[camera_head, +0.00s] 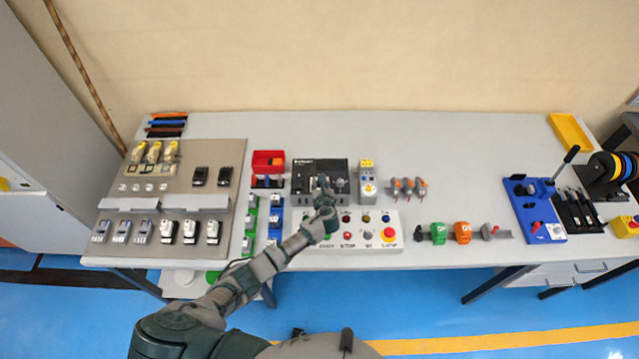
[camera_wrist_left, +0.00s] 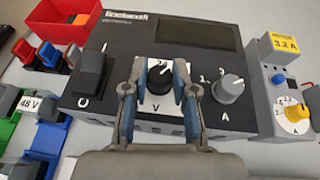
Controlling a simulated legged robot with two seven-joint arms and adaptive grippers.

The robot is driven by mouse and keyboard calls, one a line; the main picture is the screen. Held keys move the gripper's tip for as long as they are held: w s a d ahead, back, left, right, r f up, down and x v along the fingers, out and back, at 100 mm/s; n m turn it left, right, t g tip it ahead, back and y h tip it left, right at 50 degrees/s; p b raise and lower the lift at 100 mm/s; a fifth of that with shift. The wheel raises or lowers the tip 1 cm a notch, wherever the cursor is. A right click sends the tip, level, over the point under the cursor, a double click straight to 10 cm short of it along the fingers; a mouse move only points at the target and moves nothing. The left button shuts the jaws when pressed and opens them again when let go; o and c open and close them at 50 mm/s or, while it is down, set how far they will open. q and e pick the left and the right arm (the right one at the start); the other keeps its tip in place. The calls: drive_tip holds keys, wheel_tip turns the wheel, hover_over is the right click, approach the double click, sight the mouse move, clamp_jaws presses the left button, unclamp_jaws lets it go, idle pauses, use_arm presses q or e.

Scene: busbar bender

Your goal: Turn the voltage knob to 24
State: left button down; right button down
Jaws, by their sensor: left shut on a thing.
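The power supply (camera_head: 318,165) is a dark box on the table, with a display, a rocker switch and two knobs on its sloped face. The black voltage knob (camera_wrist_left: 159,82) sits on a white plate marked V in the left wrist view. Its scale is mostly covered by my fingers, and I cannot read its setting surely. My left gripper (camera_wrist_left: 159,72) has one finger on each side of this knob and is shut on it. In the head view, my left gripper (camera_head: 322,184) reaches over the box's front and hides the knob. My right gripper is not in view.
The grey A knob (camera_wrist_left: 228,88) is just right of my fingers, and the black rocker switch (camera_wrist_left: 91,72) is to the left. A yellow-labelled 3.2 A device (camera_wrist_left: 287,85) stands at the right. A button panel (camera_head: 350,262) lies in front of the box.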

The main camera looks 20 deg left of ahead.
use_arm(q)
drive_tip(key=shift+d+f+n+g+y+b, duration=0.2)
drive_tip(key=shift+n+g+y+b, duration=0.3)
drive_tip(key=shift+n+y, duration=0.55)
drive_tip(key=shift+w+d+n+g+y+b, duration=0.1)
drive_tip(key=shift+n+g+y+b, duration=0.45)
drive_tip(key=shift+n+g+y, duration=0.25)
drive_tip(key=n+g+y+b, duration=0.2)
drive_tip(key=b, duration=0.1)
drive_tip(key=shift+w+f+n, duration=0.1)
drive_tip(key=shift+n, duration=0.25)
drive_tip(key=shift+d+n+g+y+b, duration=0.1)
drive_tip(key=shift+n+g+y+b, duration=0.35)
drive_tip(key=shift+b, duration=0.45)
drive_tip(key=shift+n+g, duration=0.25)
drive_tip(key=shift+g, duration=0.1)
drive_tip(key=c, duration=0.9)
unclamp_jaws()
drive_tip(key=shift+w, duration=0.1)
drive_tip(key=shift+r, duration=0.2)
